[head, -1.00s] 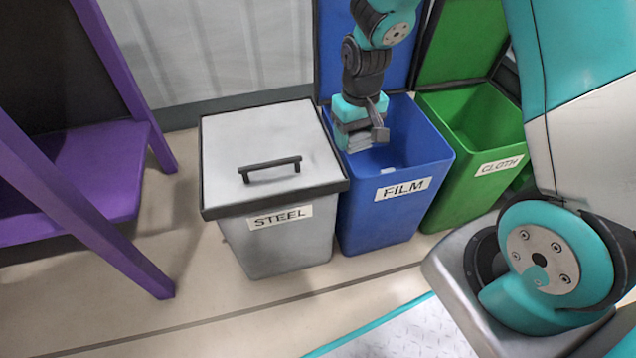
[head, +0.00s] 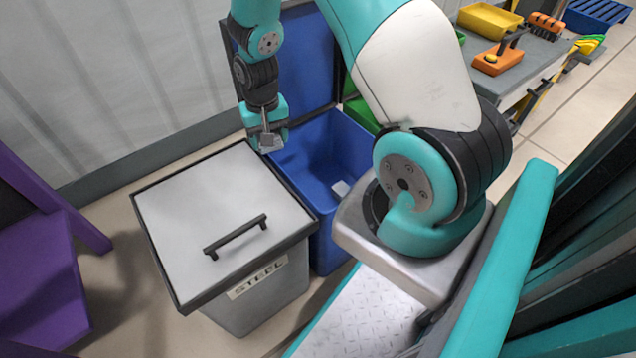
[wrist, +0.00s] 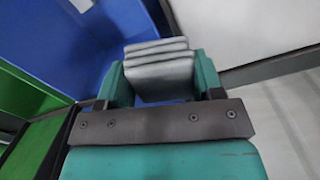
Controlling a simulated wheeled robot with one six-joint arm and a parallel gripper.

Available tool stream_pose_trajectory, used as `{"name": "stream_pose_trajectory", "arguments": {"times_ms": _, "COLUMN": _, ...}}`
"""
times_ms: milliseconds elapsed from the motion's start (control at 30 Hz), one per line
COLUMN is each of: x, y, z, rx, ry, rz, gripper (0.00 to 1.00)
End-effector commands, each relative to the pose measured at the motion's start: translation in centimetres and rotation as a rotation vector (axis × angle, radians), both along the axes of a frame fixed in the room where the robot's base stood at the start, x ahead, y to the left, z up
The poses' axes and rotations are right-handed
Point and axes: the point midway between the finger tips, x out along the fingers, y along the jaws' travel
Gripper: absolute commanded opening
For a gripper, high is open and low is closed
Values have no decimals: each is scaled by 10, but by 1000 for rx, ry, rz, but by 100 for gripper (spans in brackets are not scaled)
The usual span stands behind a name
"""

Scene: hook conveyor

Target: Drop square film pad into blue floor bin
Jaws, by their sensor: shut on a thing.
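My gripper (head: 268,140) is shut on the square film pad (wrist: 160,70), a grey, layered square block between its teal fingers. In the head view the pad (head: 271,143) is small and partly covered by the fingers. The gripper is at the back left of the open blue bin (head: 366,150), close to the rear corner of the steel bin's lid. In the wrist view, the blue bin (wrist: 60,40) lies left of and beyond the pad. I cannot tell whether the pad is fully inside the bin's rim.
The grey steel bin (head: 225,205) stands left of the blue bin with its handled lid shut. A green bin (head: 360,112) is on the right, mostly hidden by my arm. A purple frame (head: 40,270) stands at left. A grey table (head: 520,70) with tools is at upper right.

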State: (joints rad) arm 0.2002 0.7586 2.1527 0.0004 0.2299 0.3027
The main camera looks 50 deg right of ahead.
Motion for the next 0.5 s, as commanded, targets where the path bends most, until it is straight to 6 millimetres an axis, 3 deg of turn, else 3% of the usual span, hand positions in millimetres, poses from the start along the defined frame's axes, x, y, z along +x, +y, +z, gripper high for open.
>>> {"name": "stream_pose_trajectory", "arguments": {"times_ms": 33, "x": -7, "y": -20, "z": 16, "rx": 2, "ry": 10, "rz": -148, "gripper": 38}}
{"name": "stream_pose_trajectory", "arguments": {"times_ms": 200, "x": -36, "y": -74, "z": 11, "rx": 1, "ry": 11, "rz": -655, "gripper": 38}}
{"name": "stream_pose_trajectory", "arguments": {"times_ms": 333, "x": -64, "y": -104, "z": 4, "rx": 1, "ry": 7, "rz": -979, "gripper": 38}}
{"name": "stream_pose_trajectory", "arguments": {"times_ms": 500, "x": -90, "y": -124, "z": -4, "rx": 0, "ry": 3, "rz": -1238, "gripper": 38}}
